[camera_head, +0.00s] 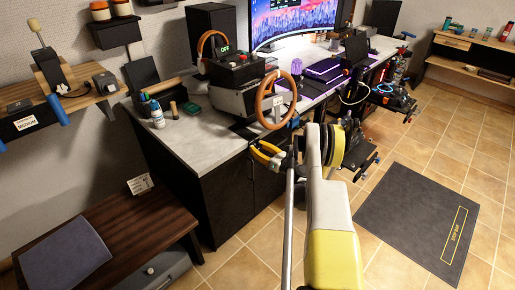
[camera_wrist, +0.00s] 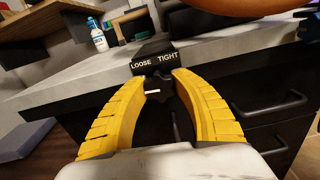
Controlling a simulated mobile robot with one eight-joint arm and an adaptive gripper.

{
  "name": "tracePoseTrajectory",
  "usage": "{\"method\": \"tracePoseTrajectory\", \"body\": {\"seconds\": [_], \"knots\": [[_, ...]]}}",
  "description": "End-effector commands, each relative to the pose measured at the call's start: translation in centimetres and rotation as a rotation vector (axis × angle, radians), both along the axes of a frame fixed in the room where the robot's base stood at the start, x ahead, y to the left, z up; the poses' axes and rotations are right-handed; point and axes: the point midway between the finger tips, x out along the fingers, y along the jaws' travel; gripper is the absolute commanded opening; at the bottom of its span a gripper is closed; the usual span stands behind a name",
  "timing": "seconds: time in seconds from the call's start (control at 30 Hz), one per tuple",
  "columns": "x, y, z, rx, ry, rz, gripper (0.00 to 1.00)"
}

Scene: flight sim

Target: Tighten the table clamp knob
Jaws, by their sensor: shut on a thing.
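The table clamp (camera_wrist: 153,48) sits at the front edge of the desk, with the words LOOSE on the left and TIGHT on the right of its label. Its dark lobed knob (camera_wrist: 165,94) is just below the label and carries a short white mark towards its left side. My gripper (camera_wrist: 161,80) has its two yellow fingers curved round the knob, one on each side, shut on it. In the head view my gripper (camera_head: 266,152) is at the desk's front edge below the steering wheel, and the knob cannot be made out there.
The brown steering wheel (camera_head: 274,99) stands just above my gripper on the grey desk (camera_head: 205,143). Black drawers with handles (camera_wrist: 260,112) are below. A dark wooden bench (camera_head: 115,222) is at left. Tiled floor and a dark mat (camera_head: 415,213) lie at right.

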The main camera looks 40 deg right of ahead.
Motion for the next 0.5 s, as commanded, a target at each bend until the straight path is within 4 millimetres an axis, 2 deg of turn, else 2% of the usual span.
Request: {"method": "tracePoseTrajectory", "body": {"seconds": [0.5], "knots": [[0.02, 0.03, 0.02, 0.476, 0.037, 0.0, 0.01]]}}
